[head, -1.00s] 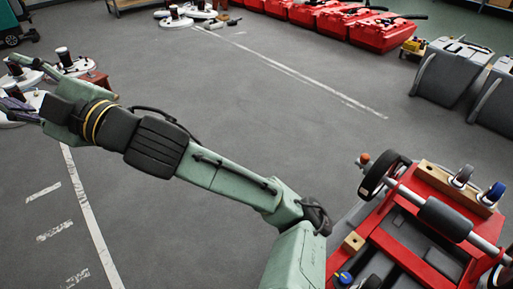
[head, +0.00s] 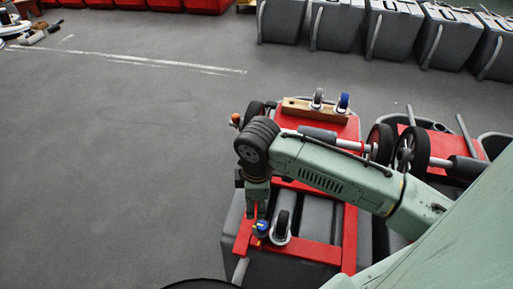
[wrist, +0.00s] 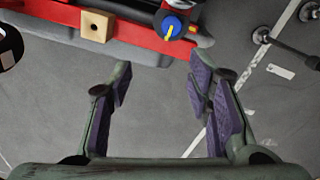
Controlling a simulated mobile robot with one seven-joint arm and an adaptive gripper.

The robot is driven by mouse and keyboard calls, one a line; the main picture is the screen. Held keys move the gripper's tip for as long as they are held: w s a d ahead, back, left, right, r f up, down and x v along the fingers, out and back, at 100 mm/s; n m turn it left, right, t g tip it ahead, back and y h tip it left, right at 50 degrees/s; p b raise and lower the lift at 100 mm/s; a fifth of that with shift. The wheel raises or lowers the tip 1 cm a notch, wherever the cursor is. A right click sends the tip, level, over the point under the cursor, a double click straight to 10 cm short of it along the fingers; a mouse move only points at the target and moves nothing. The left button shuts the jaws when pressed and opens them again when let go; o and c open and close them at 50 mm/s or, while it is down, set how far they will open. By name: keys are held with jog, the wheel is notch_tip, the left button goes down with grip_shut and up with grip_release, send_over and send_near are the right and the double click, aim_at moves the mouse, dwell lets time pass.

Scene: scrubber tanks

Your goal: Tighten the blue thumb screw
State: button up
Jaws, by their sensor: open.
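The blue thumb screw (wrist: 173,27) is a round blue knob with a yellow bar across its face. It sits by a red bar (wrist: 130,33) of the upturned machine frame. In the wrist view my gripper (wrist: 160,88) is open and empty, its purple-padded fingers spread apart. The screw lies beyond the fingertips, near the top of that picture, and is not between them. In the head view my gripper (head: 256,213) points down at the front left of the red frame (head: 310,250), close to the screw (head: 262,227). The gripper partly covers that corner there.
A wooden block (wrist: 96,26) sits on the red bar left of the screw. A caster wheel (head: 281,226) stands right of the screw in the head view. Another red frame with wheels (head: 411,150) is further right. Grey tanks (head: 385,30) line the back. Open floor lies left.

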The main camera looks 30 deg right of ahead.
aim_at(262, 225)
jog(key=shift+g, duration=0.3)
jog(key=f, duration=0.3)
jog(key=s+f, duration=0.1)
jog(key=f, duration=0.3)
jog(key=s+d+f, duration=0.1)
jog(key=f, duration=0.3)
jog(key=shift+f, duration=0.1)
grip_shut()
